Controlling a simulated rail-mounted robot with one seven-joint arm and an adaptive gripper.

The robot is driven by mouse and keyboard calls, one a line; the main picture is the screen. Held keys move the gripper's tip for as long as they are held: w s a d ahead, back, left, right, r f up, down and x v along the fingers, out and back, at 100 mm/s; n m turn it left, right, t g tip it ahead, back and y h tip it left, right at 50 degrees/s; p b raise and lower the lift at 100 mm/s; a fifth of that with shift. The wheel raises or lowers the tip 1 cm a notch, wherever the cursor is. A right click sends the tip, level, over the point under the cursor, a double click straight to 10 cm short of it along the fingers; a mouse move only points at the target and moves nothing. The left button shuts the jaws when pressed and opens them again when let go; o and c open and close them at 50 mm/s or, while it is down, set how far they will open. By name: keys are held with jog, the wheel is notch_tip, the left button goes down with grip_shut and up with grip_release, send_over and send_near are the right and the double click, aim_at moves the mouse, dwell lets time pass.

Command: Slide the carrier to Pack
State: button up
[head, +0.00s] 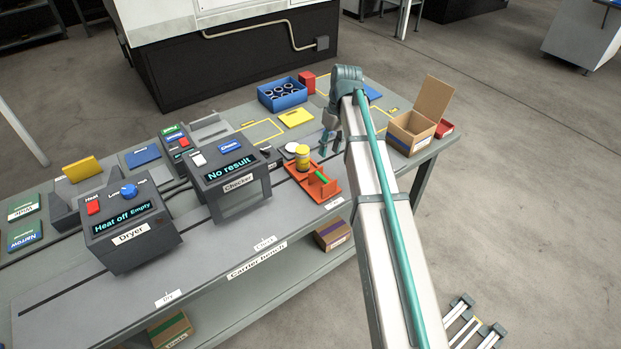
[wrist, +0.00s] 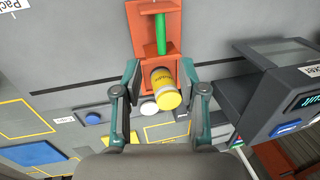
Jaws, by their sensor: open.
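The carrier (head: 329,191) is an orange tray on the slot of the carrier bench, right of the Checker. It also shows at the top of the wrist view (wrist: 143,18). It has a green bar (wrist: 160,35) and holds a yellow-lidded can (head: 302,157) with a yellow-brown label. My gripper (head: 328,143) is behind the carrier, near the can. In the wrist view, my open fingers (wrist: 161,72) stand on either side of the can (wrist: 165,90); I cannot tell whether they touch it. A label reading Pack (wrist: 14,7) lies at the top left of the wrist view.
The Checker (head: 233,180) showing "No result" and the Dryer (head: 128,225) stand left of the carrier. An open cardboard box (head: 412,130), a blue crate (head: 282,94) and a yellow pad (head: 296,117) lie behind and right.

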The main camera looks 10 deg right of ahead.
aim_at(322, 176)
jog(key=f+p, duration=0.1)
jog(key=f, duration=0.2)
jog(key=a+f+p, duration=0.1)
jog(key=f, duration=0.2)
jog(key=a+f+p, duration=0.1)
jog(key=f, duration=0.3)
jog(key=shift+s+a, duration=0.1)
jog(key=shift+s, duration=0.15)
grip_shut()
jog(key=shift+r, duration=0.1)
